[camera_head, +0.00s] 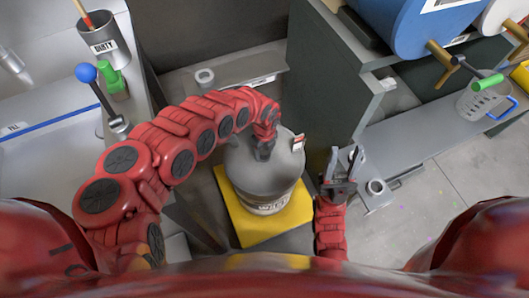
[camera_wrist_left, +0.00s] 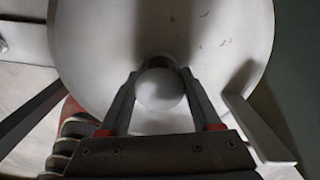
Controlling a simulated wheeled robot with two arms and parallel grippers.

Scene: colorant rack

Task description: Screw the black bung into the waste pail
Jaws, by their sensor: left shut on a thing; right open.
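The waste pail (camera_head: 262,178) is a grey drum with a partly visible label on its front, standing upright on a yellow platform. Its pale round top (camera_wrist_left: 225,45) fills much of the left wrist view. My left gripper (camera_head: 264,149) reaches down onto the pail's top. In the left wrist view its fingers are shut on a round-topped bung (camera_wrist_left: 160,88), which looks light grey on top with a darker back edge. The bung is over the pail's top; I cannot tell how deep it sits. My right gripper (camera_head: 343,168) is open and empty, right of the pail.
The yellow platform (camera_head: 236,218) lies under the pail. A dark cabinet (camera_head: 330,75) stands close behind and right of it. A blue drum (camera_head: 415,25) lies above right, with a clear jug (camera_head: 482,102) beyond. A bench with a "DIRTY" cup (camera_head: 103,45) is at left.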

